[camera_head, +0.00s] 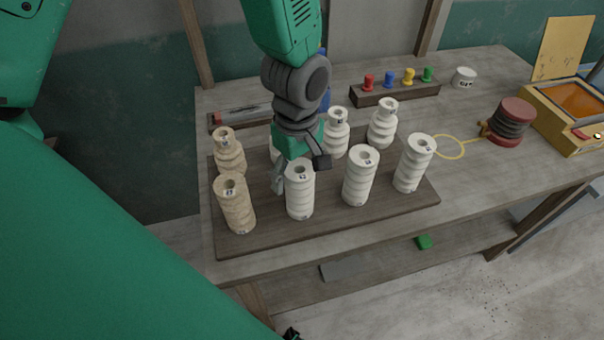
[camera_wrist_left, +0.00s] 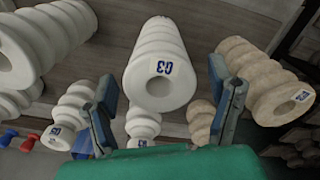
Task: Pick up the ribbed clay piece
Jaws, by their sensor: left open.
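Several ribbed clay pieces stand upright on a dark wooden board (camera_head: 330,222). Two are tan, a front one (camera_head: 236,206) and a back one (camera_head: 229,153). The others are white, among them front ones (camera_head: 300,192), (camera_head: 360,177) and (camera_head: 414,164). I cannot tell which one is meant. My left gripper (camera_head: 299,169) is open and empty, low over the left half of the board, behind the front-left white piece, partly hiding another white piece. In the left wrist view, the open fingers (camera_wrist_left: 164,108) have a labelled white piece (camera_wrist_left: 170,40) showing in the gap; contact is not visible. My right gripper is not seen.
Behind the board is a rack (camera_head: 394,93) with coloured pegs. To the right are a small white pot (camera_head: 464,77), a yellow wire loop (camera_head: 447,147), a red-and-dark spool (camera_head: 511,122) and a yellow box (camera_head: 572,112). Neighbouring pieces stand close to the gripper.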

